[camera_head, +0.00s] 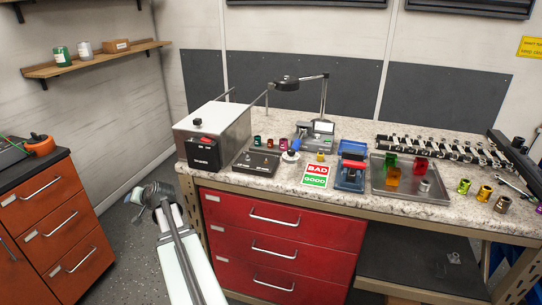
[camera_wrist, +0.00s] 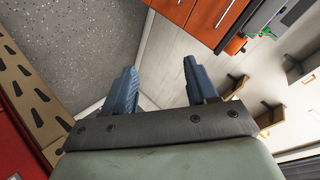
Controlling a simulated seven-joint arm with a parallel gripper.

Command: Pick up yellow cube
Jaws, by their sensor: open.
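A smaller yellow piece (camera_head: 320,156) sits just behind the BAD/GOOD card. I cannot tell for certain which of the two is the yellow cube. My gripper (camera_wrist: 160,66) shows two blue fingers spread apart with nothing between them in the wrist view. In the head view my arm is in front of the bench, left of the red drawers, well away from both pieces. Neither piece shows in the wrist view.
The BAD/GOOD card (camera_head: 315,175) lies mid-bench, with a grey box machine (camera_head: 212,135) at left and a blue-red device (camera_head: 351,172) beside the tray. A lamp (camera_head: 287,86) stands behind. Metallic cylinders (camera_head: 464,186) and a row of wrenches (camera_head: 440,148) lie at right.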

